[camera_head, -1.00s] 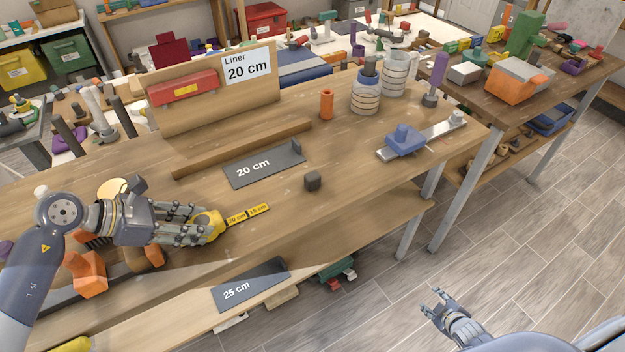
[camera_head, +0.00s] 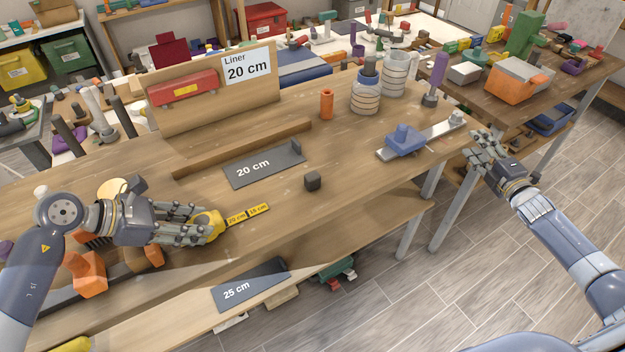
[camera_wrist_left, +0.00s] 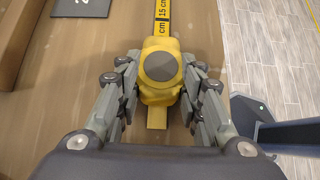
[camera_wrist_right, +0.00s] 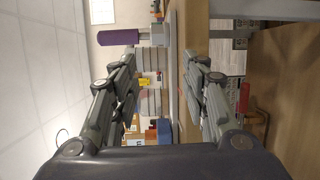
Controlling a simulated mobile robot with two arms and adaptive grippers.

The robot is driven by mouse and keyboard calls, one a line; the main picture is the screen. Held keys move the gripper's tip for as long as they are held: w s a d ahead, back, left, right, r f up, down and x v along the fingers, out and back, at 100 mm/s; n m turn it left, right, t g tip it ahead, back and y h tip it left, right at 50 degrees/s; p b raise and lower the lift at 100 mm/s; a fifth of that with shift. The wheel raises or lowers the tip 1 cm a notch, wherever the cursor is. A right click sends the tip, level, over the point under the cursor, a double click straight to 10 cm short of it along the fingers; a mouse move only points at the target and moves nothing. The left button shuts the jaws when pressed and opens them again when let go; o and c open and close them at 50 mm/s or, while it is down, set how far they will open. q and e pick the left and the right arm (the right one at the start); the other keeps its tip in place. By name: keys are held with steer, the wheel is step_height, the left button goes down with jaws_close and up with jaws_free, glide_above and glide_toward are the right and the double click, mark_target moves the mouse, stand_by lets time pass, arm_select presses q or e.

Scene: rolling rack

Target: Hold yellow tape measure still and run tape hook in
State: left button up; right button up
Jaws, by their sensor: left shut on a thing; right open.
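The yellow tape measure (camera_head: 207,222) lies on the workbench at the left in the head view. My left gripper (camera_head: 196,226) is shut on its body. In the left wrist view the round grey centre of the tape measure (camera_wrist_left: 160,67) sits between the fingers. A yellow strip of tape (camera_head: 248,213) with black length marks runs out of it to the right along the bench. The hook at the tape's far end is too small to make out. My right gripper (camera_head: 484,150) is open and empty, off the bench's right end, well away from the tape.
A blue block on a metal rail (camera_head: 405,140) is near the right end. A "25 cm" plate (camera_head: 245,288) lies on the lower shelf.

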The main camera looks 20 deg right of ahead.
steer(key=w+a+r+n+t+y, duration=0.1)
steer(key=w+a+r+n+y, duration=0.25)
steer(key=r, duration=0.45)
step_height(320, 180, up, 2)
steer(key=n+g+y, duration=0.6)
steer(key=n+g, duration=1.3)
steer(key=n, duration=1.4)
glide_above(313, 175)
steer(key=a, duration=0.2)
steer(key=shift+d+r, duration=0.15)
steer(key=shift+d, duration=0.05)
steer(key=d+n+h, duration=0.3)
steer(key=d+h, duration=0.2)
steer(key=h, duration=0.1)
steer(key=shift+m, duration=0.25)
steer(key=x, duration=1)
steer(key=shift+w+a+r, duration=0.1)
steer(key=shift+w+a, duration=0.2)
steer(key=shift+a, duration=0.05)
